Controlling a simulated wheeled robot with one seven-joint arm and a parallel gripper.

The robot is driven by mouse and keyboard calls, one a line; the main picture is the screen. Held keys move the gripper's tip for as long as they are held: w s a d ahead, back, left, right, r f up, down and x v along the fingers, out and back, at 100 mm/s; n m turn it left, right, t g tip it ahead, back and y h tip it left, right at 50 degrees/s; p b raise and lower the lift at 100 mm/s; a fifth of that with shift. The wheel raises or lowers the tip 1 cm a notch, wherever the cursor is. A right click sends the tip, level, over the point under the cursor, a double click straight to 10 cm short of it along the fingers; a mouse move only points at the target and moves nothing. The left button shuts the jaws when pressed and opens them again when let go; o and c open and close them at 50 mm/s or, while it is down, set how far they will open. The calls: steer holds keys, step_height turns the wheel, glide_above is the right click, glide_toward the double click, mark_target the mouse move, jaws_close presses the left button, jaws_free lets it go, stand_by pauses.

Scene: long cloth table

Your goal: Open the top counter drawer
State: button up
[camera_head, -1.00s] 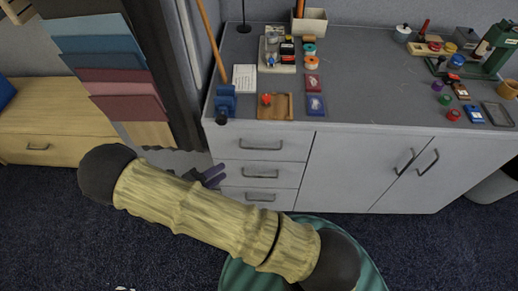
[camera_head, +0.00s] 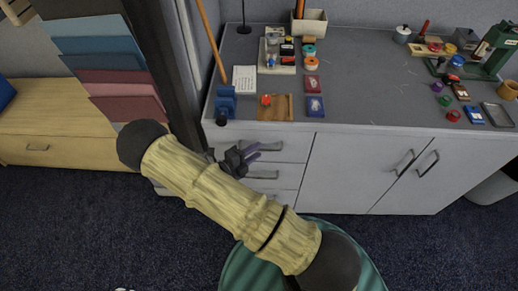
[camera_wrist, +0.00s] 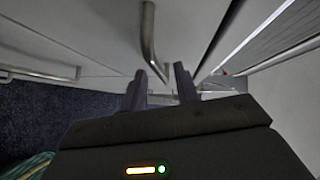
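The top counter drawer (camera_head: 292,147) is the uppermost of the grey drawers under the counter's left part, and it looks shut. Its bar handle (camera_head: 268,147) is partly hidden behind my gripper (camera_head: 250,153). In the wrist view, a curved metal handle (camera_wrist: 148,35), seemingly the top drawer's, lies just ahead. My gripper also shows there (camera_wrist: 160,75), with its two dark fingers apart and nothing held. The handle's near end appears between the fingertips in the picture. I cannot tell whether it touches them.
A lower drawer handle (camera_head: 262,174) sits below. A dark upright post (camera_head: 172,75) and hanging coloured folders (camera_head: 95,70) stand close on the left. Small items, including a wooden tray (camera_head: 282,107), lie on the grey countertop (camera_head: 360,90). Cabinet doors (camera_head: 350,170) are at right.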

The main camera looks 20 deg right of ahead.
steer(key=shift+x, duration=1.25)
jaws_close()
steer(key=shift+s, duration=0.1)
steer(key=s+a+p, duration=0.3)
steer(key=s+a, duration=0.1)
steer(key=s, duration=0.8)
steer(key=s+a+p, duration=0.3)
steer(key=s, duration=0.9)
steer(key=shift+a, duration=0.4)
jaws_free()
